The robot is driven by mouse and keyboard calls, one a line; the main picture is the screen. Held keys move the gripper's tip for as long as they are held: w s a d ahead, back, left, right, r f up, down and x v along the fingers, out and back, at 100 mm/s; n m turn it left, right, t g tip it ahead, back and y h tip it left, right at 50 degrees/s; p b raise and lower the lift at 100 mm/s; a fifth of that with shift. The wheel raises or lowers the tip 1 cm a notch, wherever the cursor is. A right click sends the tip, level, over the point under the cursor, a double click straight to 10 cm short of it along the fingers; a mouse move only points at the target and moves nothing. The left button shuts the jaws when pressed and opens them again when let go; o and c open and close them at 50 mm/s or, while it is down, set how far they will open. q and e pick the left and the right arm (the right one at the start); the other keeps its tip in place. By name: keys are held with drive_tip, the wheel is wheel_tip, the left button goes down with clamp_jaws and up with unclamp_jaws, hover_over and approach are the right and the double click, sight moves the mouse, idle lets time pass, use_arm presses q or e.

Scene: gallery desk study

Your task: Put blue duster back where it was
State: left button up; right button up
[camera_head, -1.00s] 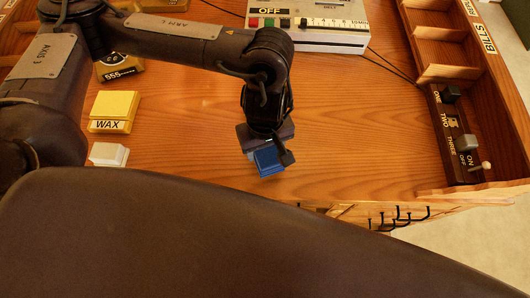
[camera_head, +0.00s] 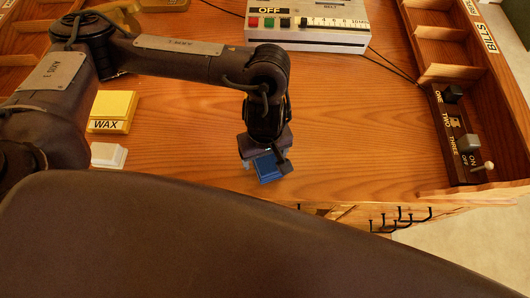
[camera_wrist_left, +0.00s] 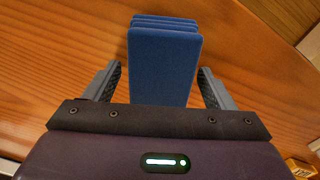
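The blue duster (camera_head: 266,168) is at the front middle of the wooden desk, below my left gripper (camera_head: 264,163). In the left wrist view the duster (camera_wrist_left: 165,65) is a blue block with several layers at its far end. My left fingers (camera_wrist_left: 160,82) stand on either side of it. A narrow strip of wood shows between the left-hand finger and the duster, so the gripper looks open around it. The near end of the duster is hidden by the gripper body. I cannot tell whether its underside touches the desk. My right gripper is out of view.
A yellow WAX box (camera_head: 113,108) and a white block (camera_head: 108,155) are at the left. A grey button console (camera_head: 308,30) stands at the back. A switch panel (camera_head: 456,140) and wooden compartments (camera_head: 440,50) line the right. Black hooks (camera_head: 400,217) are below the front edge. The desk's middle right is clear.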

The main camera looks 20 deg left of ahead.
use_arm(q)
drive_tip(key=shift+w+r+p, duration=0.1)
drive_tip(key=shift+r+p, duration=0.2)
drive_tip(key=shift+r, duration=0.35)
wheel_tip(320, 180, up, 10)
drive_tip(key=shift+f+p, duration=0.1)
drive_tip(key=shift+p, duration=0.25)
drive_tip(key=shift+r, duration=0.6)
